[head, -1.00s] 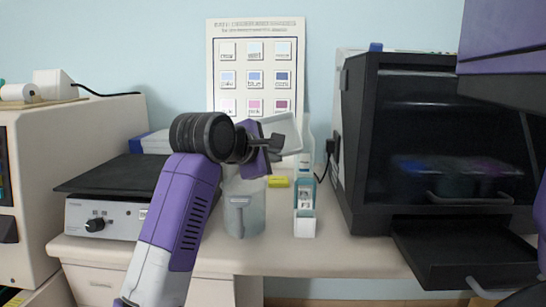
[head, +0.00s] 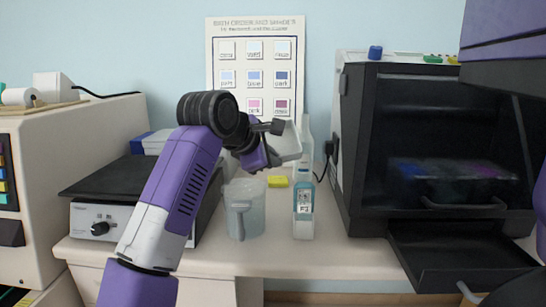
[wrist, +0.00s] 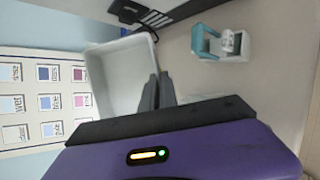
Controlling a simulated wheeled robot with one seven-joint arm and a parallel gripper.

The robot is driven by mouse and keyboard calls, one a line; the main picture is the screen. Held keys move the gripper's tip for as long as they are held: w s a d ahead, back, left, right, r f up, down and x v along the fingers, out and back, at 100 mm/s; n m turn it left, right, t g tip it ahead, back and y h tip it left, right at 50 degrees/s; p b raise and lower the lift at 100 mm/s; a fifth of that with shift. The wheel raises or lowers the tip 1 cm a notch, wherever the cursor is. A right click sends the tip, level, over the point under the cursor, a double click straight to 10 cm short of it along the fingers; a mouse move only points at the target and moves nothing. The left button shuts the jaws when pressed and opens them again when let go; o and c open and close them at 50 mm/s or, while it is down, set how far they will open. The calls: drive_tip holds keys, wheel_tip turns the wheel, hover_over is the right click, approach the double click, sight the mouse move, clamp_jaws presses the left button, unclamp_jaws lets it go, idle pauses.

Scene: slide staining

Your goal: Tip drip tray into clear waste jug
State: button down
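The drip tray (head: 287,147) is a shallow, pale grey-white tray, held tilted in the air above and slightly right of the jug. My gripper (head: 268,145) is shut on its rim. In the wrist view the drip tray (wrist: 118,78) shows its bare-looking white inside, with my gripper's dark fingers (wrist: 158,92) close together at its right wall. The clear waste jug (head: 252,208) stands upright on the bench below, handle toward me. The tray does not touch it. I cannot make out liquid in either one.
A black cabinet (head: 365,150) with a pulled-out tray is at right. A flat-topped device (head: 120,177) is at left. A wall chart (head: 255,35) hangs behind.

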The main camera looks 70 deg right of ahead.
drive_tip(key=shift+d+r+n+y+p, duration=0.15)
drive_tip(key=shift+r+n+y+p, duration=0.2)
drive_tip(key=shift+y+p, duration=1.1)
drive_tip(key=shift+g+p, duration=0.3)
drive_tip(key=shift+p, duration=0.3)
drive_tip(key=shift+f, duration=0.15)
drive_tip(key=shift+p, duration=0.3)
drive_tip(key=shift+r+y+p, duration=0.2)
drive_tip(key=shift+y+p, duration=0.35)
drive_tip(key=shift+p, duration=0.15)
drive_tip(key=n+g+y+p, duration=0.1)
drive_tip(key=y+p, duration=0.2)
drive_tip(key=p, duration=0.2)
drive_tip(key=shift+w+f, duration=0.1)
drive_tip(key=shift+f, duration=0.1)
drive_tip(key=shift+f+g+y+p, duration=0.2)
drive_tip(key=shift+g+y+p, duration=0.1)
drive_tip(key=shift+y+p, duration=0.35)
drive_tip(key=shift+f, duration=0.1)
